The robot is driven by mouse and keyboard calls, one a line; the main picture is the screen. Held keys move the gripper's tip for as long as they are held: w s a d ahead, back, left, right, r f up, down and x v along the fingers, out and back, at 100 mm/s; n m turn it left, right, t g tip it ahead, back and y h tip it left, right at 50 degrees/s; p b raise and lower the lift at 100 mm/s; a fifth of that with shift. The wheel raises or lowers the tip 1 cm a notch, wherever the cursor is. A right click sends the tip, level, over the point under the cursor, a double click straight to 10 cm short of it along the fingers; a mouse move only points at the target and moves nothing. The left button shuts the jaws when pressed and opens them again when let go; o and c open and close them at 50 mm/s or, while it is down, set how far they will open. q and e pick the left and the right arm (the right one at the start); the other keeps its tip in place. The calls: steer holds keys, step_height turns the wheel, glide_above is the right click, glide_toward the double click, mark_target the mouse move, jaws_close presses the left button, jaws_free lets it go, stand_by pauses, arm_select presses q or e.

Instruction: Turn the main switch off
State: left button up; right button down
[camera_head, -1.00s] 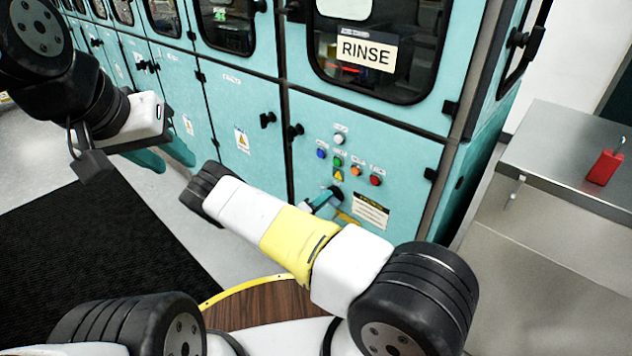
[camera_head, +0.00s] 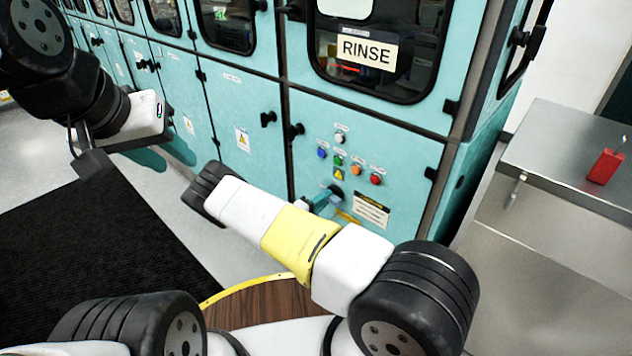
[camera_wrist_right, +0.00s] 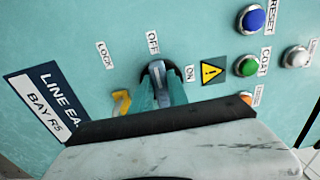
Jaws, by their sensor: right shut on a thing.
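The main switch (camera_wrist_right: 157,68) is a dark rotary knob on the teal panel, with LOCK, OFF and ON labels around it in the right wrist view. In the head view the right gripper (camera_head: 323,202) is at the lower part of the RINSE cabinet, partly behind my forearm. My left gripper (camera_head: 176,158) hangs open and empty at the left, in front of the cabinets.
Coloured buttons (camera_head: 339,161) and a yellow warning triangle (camera_wrist_right: 212,71) sit close to the switch. A yellow part (camera_wrist_right: 121,103) is beside the fingers. A metal table (camera_head: 560,155) with a red object (camera_head: 605,167) stands right. A black mat (camera_head: 100,250) lies left.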

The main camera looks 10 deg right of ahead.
steer(key=c, duration=1.3)
jaws_free()
steer(key=shift+a, duration=0.1)
steer(key=v, duration=0.7)
steer(key=shift+s+a, duration=0.25)
steer(key=shift+a, duration=0.05)
